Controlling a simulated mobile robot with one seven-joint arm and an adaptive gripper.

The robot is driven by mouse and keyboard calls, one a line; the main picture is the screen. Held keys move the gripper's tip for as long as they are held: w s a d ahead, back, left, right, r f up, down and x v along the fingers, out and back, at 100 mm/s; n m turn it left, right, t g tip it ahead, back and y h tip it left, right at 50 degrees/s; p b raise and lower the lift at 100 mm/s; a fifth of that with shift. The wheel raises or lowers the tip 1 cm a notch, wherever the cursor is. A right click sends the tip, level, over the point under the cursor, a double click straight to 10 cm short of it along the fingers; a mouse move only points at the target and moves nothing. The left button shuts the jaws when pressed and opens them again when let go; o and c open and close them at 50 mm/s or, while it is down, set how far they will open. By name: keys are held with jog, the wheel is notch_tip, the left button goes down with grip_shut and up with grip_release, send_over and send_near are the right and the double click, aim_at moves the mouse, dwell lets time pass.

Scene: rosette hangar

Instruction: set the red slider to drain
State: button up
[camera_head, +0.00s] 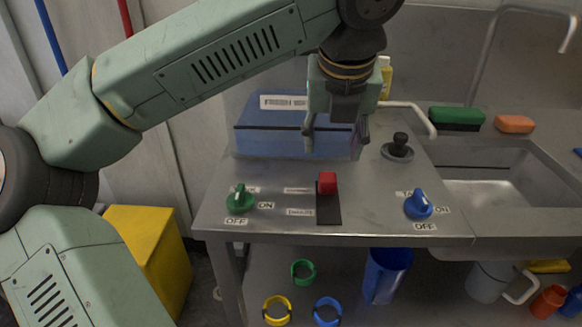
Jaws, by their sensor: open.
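The red slider (327,184) is a small red block at the far end of a dark slot plate (329,211) on the metal counter. Small labels stand left of the slot at its far and near ends; they are too blurred to read surely. My gripper (336,150) points down above and behind the slider, in front of a blue box. Its two fingers are spread apart, with nothing seen between them. It does not appear to touch the slider.
A green knob (240,199) stands left of the slot and a blue knob (418,205) right, both with ON and OFF labels. A black joystick (398,146) stands at the back right. The blue box (265,135) stands behind. A sink (490,192) is at right.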

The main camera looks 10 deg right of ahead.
aim_at(328, 177)
jog(key=p+x, duration=0.1)
jog(key=x, duration=0.9)
jog(key=shift+f, duration=0.35)
jog(key=shift+c, duration=0.3)
grip_shut()
